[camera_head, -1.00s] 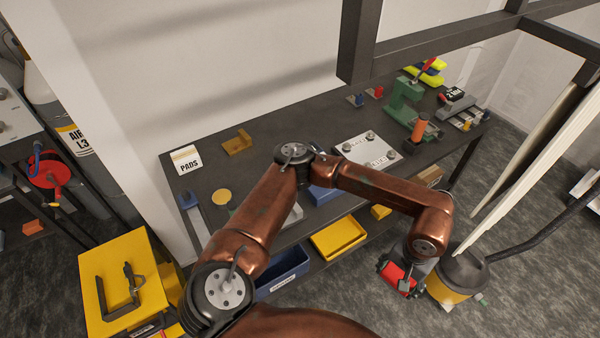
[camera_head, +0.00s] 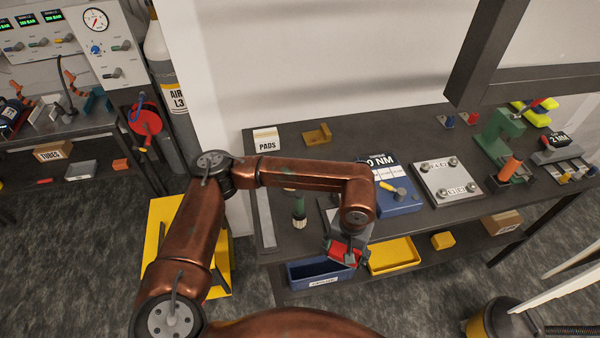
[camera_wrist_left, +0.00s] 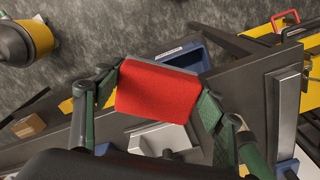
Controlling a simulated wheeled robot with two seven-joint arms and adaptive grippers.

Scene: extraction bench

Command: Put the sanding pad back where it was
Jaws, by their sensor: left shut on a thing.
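The sanding pad (camera_head: 343,250) is a red block with a grey back. My left gripper (camera_head: 349,257) is shut on it and holds it in the air over the front edge of the bench (camera_head: 290,240), above the blue bin on the lower shelf. In the left wrist view the pad's red face (camera_wrist_left: 157,93) fills the space between the green fingers. A white sign marked PADS (camera_head: 266,141) stands at the back left of the bench, with an ochre bracket (camera_head: 317,135) to its right. My right gripper is not in view.
A blue case (camera_head: 400,209), a metal plate with knobs (camera_head: 446,182) and a green press (camera_head: 499,132) stand to the right. The blue bin (camera_head: 307,275) and a yellow bin (camera_head: 394,257) sit on the lower shelf. A dark overhead frame (camera_head: 515,60) hangs at upper right.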

